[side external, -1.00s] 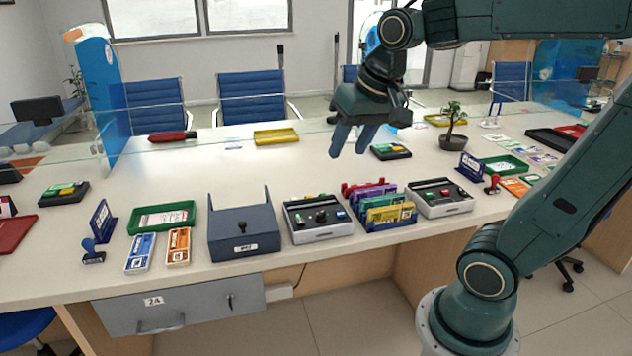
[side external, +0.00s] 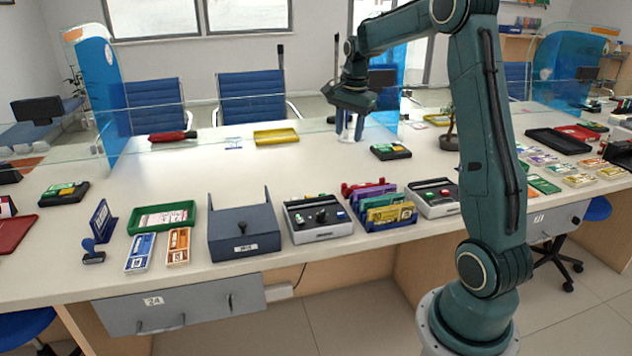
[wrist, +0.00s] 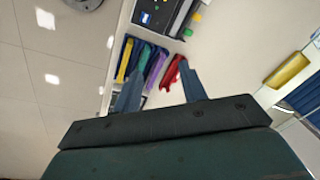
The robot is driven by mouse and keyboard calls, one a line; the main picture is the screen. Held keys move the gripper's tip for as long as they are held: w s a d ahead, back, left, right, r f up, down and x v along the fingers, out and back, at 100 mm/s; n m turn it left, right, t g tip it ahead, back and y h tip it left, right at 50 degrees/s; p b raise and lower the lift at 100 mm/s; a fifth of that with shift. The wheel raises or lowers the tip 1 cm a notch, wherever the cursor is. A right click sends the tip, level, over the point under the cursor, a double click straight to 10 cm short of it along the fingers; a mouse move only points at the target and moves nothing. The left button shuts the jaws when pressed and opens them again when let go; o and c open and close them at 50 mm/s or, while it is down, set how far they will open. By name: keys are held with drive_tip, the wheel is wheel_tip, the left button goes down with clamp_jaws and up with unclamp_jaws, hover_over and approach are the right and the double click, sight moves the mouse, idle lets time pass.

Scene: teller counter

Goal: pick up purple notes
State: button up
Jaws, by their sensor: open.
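The purple notes (side external: 372,191) stand in a blue slotted holder (side external: 384,218) near the front edge of the counter, between red notes behind and green and yellow notes in front. In the wrist view the purple notes (wrist: 155,66) show as a slanted strip beside the red notes (wrist: 171,71). My gripper (side external: 349,132) is open and empty, pointing down over the far part of the counter, behind the holder and well apart from it. In the wrist view its two fingers (wrist: 160,88) are spread.
A glass screen runs along the counter.

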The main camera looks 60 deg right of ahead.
drive_tip(key=s+d+f+m, duration=0.1)
drive_tip(key=d+f+m, duration=0.3)
drive_tip(key=d+f, duration=0.3)
drive_tip(key=m+g+y, duration=0.1)
drive_tip(key=m, duration=0.2)
approach(376, 188)
drive_tip(key=shift+w+d+f, duration=0.1)
drive_tip(key=shift+f, duration=1.3)
drive_tip(key=shift+d+f, duration=0.1)
drive_tip(key=shift+f, duration=1.3)
drive_tip(key=shift+a+f, duration=0.15)
drive_tip(key=shift+f, duration=2.45)
clamp_jaws()
